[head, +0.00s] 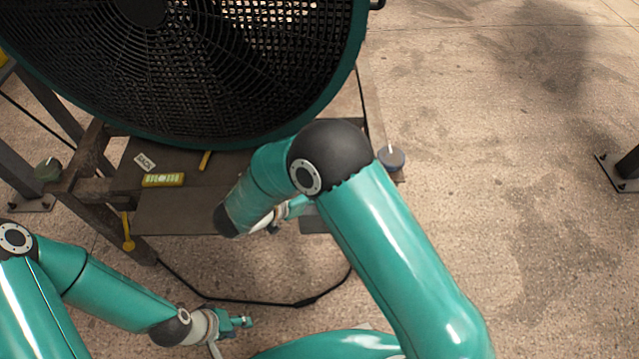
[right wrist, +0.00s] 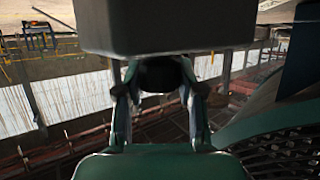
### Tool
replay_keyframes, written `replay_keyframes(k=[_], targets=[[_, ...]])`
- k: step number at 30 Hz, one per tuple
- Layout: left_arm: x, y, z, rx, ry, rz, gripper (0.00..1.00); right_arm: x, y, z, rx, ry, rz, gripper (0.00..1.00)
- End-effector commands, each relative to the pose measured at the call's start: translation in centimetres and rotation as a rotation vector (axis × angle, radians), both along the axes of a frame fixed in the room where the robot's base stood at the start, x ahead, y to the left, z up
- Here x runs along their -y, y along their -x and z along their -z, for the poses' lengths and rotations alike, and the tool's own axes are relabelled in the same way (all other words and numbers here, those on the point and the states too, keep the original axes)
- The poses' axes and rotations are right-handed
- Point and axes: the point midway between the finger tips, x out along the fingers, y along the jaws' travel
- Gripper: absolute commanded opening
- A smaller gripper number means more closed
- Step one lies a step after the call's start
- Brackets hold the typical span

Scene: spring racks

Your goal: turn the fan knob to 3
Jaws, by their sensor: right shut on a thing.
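The large fan (head: 190,60) with a black grille and teal rim fills the upper left of the head view. In the right wrist view a dark box (right wrist: 168,25) hangs across the top, and the dark fan knob (right wrist: 165,76) shows just below it. My right gripper (right wrist: 162,92) is shut on that knob, with one finger on each side. Its number marks and pointer are not visible. In the head view my right arm hides most of this spot; a grey box edge (head: 318,225) shows beside it. My left gripper (head: 238,335) is open and empty, low and apart from the fan.
A brown metal stand (head: 190,215) carries a yellow level (head: 163,180) and a small white label (head: 145,161). A grey-blue round piece (head: 391,159) sits at its right corner. A black cable (head: 250,301) lies on the floor. The concrete floor at right is clear.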

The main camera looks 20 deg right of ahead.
Motion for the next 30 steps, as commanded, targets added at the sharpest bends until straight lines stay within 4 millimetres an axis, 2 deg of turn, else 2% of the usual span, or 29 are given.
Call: replay_keyframes(k=[5,6,10,22,26,30], targets=[[0.0,0.0,0.0,0.0,0.0,0.0,0.4,-0.3,-0.3,-0.1,0.012,-0.006,-0.011,0.03],[0.0,0.0,0.0,0.0,0.0,0.0,0.4,-0.3,-0.4,-0.1,0.012,-0.006,-0.011,0.41],[0.0,0.0,0.0,0.0,0.0,0.0,0.4,-0.3,-0.3,-0.1,0.01,-0.005,-0.009,0.62],[0.0,0.0,-0.1,0.0,0.0,0.0,0.4,-0.1,-0.2,-0.5,0.006,-0.002,-0.005,0.64],[0.0,0.0,-0.1,0.0,0.0,0.0,0.4,-0.1,-0.2,-2.0,0.008,-0.003,-0.003,0.64],[0.0,0.0,-0.1,0.0,0.0,0.0,0.4,-0.1,-0.3,-4.4,0.009,-0.003,-0.006,0.64]])
